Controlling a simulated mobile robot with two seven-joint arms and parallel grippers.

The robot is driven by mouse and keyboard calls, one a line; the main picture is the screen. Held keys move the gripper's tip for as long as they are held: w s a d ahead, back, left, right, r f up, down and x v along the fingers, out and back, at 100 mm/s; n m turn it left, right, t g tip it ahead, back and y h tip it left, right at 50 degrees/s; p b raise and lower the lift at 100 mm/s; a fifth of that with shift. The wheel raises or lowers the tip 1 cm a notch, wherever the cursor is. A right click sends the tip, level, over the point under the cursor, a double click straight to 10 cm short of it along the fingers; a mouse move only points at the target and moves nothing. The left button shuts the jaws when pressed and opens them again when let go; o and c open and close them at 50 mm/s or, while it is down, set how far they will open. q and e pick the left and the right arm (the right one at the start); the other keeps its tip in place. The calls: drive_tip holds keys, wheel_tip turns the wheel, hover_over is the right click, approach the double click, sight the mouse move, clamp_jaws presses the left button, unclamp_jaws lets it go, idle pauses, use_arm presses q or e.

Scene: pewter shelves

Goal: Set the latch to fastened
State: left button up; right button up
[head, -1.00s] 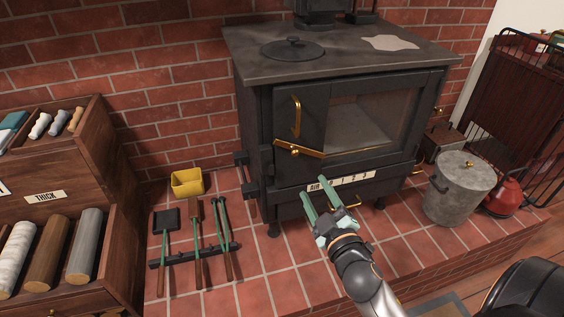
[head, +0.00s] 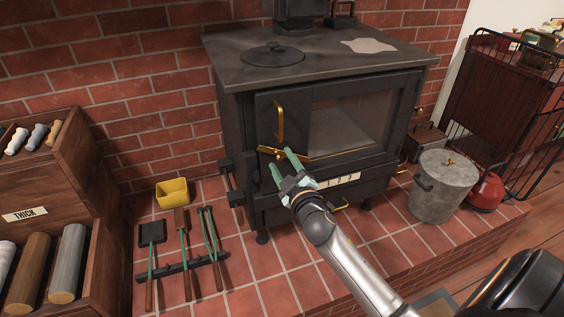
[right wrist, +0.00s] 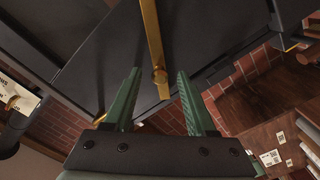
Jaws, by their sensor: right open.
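The latch (head: 268,151) is a thin brass bar with a round knob, low on the black stove's front door (head: 264,110). The door looks shut. My left gripper is not in view.
A numbered air plate (head: 342,179) lies below the door.

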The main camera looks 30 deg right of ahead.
drive_tip(key=shift+w, duration=0.25)
drive_tip(key=shift+c, duration=0.3)
clamp_jaws()
idle(1.0)
